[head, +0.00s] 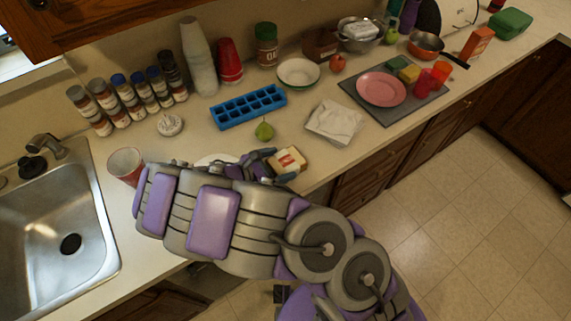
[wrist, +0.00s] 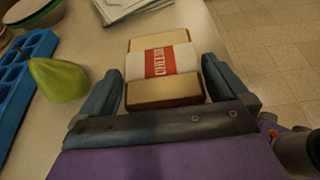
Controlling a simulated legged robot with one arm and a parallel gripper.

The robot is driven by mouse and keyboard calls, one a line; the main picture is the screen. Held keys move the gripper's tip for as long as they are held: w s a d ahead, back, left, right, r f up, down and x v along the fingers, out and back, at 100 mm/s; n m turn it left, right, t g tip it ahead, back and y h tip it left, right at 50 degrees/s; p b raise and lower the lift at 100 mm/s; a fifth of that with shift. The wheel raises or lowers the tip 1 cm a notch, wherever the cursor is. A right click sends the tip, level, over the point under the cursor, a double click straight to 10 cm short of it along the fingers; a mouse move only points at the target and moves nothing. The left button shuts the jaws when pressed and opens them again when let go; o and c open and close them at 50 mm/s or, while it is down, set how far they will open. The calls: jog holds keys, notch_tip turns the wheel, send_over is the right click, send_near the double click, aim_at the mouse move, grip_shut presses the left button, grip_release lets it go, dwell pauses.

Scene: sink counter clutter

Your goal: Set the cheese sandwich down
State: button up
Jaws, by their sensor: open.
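The cheese sandwich (head: 288,160), a pale block with a white and red wrapper, is near the counter's front edge in the head view. In the wrist view the sandwich (wrist: 160,66) lies between the two fingers of my gripper (wrist: 165,85), its label facing up. My gripper is open, with one finger on each side and narrow gaps beside the sandwich. It appears to rest on the counter, but its underside is hidden. In the head view my arm hides much of my gripper (head: 265,160).
A green pear (head: 264,131) and a blue ice tray (head: 249,106) are behind my gripper. A folded white cloth (head: 334,121) lies to the right. A pink plate (head: 381,88) sits on a grey mat (head: 399,116).

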aim_at(285, 162)
jog(key=x, duration=0.2)
jog(key=shift+w+d+f, duration=0.1)
jog(key=shift+w+d, duration=0.1)
jog(key=shift+d, duration=0.1)
jog(key=c, duration=0.8)
jog(key=shift+r, duration=0.5)
jog(key=shift+c, duration=0.2)
jog(key=r, duration=0.2)
jog(key=r+p, duration=0.1)
jog(key=shift+s+d, duration=0.1)
jog(key=shift+s, duration=0.15)
jog(key=s+d+p, duration=0.2)
jog(key=s+d, duration=0.7)
jog(key=s, duration=0.3)
jog(key=shift+d+r, duration=0.25)
jog(key=shift+r, duration=0.25)
